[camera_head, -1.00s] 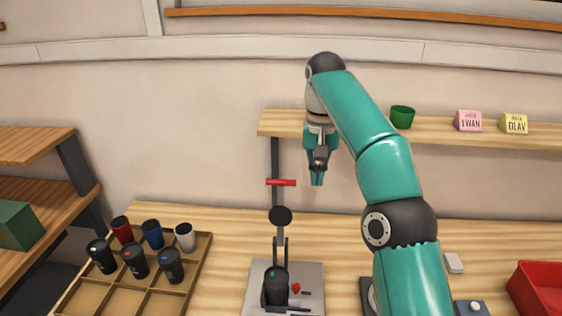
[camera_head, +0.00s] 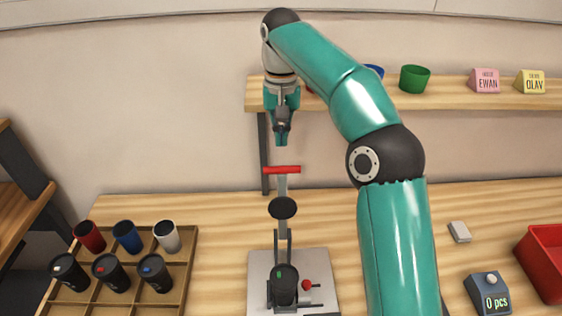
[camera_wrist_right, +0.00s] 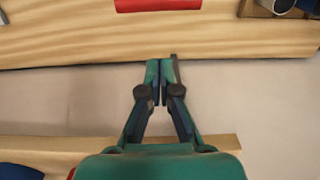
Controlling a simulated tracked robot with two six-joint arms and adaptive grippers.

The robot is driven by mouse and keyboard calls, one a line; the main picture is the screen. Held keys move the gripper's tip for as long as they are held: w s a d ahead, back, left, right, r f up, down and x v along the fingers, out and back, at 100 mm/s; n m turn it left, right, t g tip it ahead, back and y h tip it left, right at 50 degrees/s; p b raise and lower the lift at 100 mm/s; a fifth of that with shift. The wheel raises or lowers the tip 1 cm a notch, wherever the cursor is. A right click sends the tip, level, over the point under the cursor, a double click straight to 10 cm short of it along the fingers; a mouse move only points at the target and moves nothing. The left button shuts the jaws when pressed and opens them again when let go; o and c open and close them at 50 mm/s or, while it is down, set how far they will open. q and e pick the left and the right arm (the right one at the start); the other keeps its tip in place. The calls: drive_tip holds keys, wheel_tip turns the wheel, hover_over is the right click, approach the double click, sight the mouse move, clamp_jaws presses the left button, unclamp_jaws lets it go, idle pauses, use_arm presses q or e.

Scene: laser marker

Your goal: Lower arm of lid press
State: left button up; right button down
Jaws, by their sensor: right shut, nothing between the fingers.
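The lid press stands on a grey base plate (camera_head: 322,262) on the worktop. Its arm is raised, with a red crossbar handle (camera_head: 282,170) at the top and a round black press disc (camera_head: 283,208) below it. A black cup with a green mark (camera_head: 285,285) stands upright under the disc. My right gripper (camera_head: 281,142) is shut and empty, pointing down just above the handle in the picture, with a gap between. In the right wrist view the shut fingertips (camera_wrist_right: 162,62) point toward the red handle (camera_wrist_right: 157,4), apart from it. My left gripper is not in view.
A wooden tray (camera_head: 190,262) with several cups is left of the press. A shelf (camera_head: 450,95) with a green cup (camera_head: 414,78) and name signs is behind. A counter box (camera_head: 488,293) and red bin (camera_head: 543,262) stand right.

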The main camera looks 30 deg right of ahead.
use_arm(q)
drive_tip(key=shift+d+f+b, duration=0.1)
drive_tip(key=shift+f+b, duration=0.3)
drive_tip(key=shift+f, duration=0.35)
use_arm(e)
drive_tip(key=s+f, duration=0.1)
drive_tip(key=s+a+f, duration=0.2)
drive_tip(key=shift+f, duration=0.35)
